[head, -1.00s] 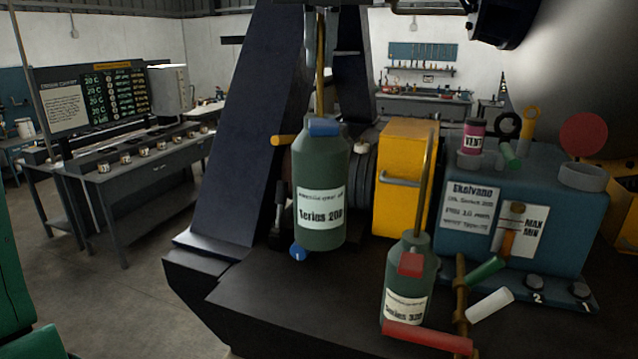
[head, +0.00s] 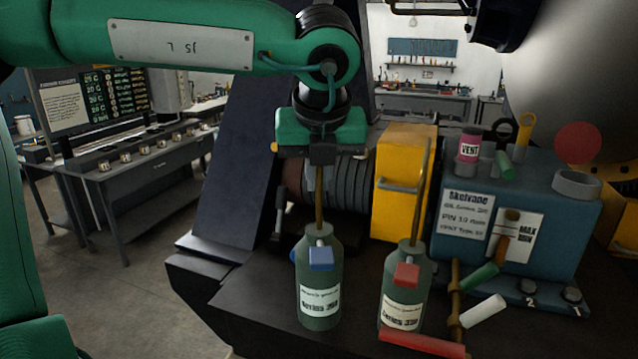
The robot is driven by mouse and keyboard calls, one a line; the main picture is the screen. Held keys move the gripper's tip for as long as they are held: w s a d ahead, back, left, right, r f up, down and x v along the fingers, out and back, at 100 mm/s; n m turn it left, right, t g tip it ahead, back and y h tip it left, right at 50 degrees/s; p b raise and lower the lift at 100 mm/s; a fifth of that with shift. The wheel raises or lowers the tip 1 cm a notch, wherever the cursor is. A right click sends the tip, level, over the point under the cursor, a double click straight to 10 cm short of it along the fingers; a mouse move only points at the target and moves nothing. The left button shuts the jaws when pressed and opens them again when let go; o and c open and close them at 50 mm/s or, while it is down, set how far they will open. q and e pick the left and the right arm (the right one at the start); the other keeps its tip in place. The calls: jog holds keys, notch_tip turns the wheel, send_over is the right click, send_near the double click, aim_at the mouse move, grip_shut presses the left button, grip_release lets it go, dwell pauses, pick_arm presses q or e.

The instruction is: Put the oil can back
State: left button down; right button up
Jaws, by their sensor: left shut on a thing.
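The oil can with a blue tab (head: 319,285) is dark green, with a white label and a thin brass spout. It is upright at the front of the dark bench top; I cannot tell whether its base touches. My left gripper (head: 320,168) is above it, shut on the upper end of its spout. A second oil can with a red tab (head: 406,290) stands upright just to its right, apart from it. My right gripper is not in view.
A red bar (head: 422,345), brass pipe and white handle (head: 484,311) lie at the right front. Behind stand a yellow block (head: 405,170) and a blue pump box (head: 520,225). The dark bench top (head: 235,305) is clear to the left.

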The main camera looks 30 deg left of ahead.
aim_at(318, 219)
pick_arm(q)
notch_tip(318, 219, down, 2)
jog(key=shift+a+p, duration=0.1)
jog(key=shift+p, duration=0.2)
jog(key=shift+w+f, duration=0.15)
jog(key=shift+f+b, duration=0.2)
jog(key=shift+b, duration=0.2)
jog(key=c, duration=1.5)
grip_release()
jog(key=shift+r, duration=0.1)
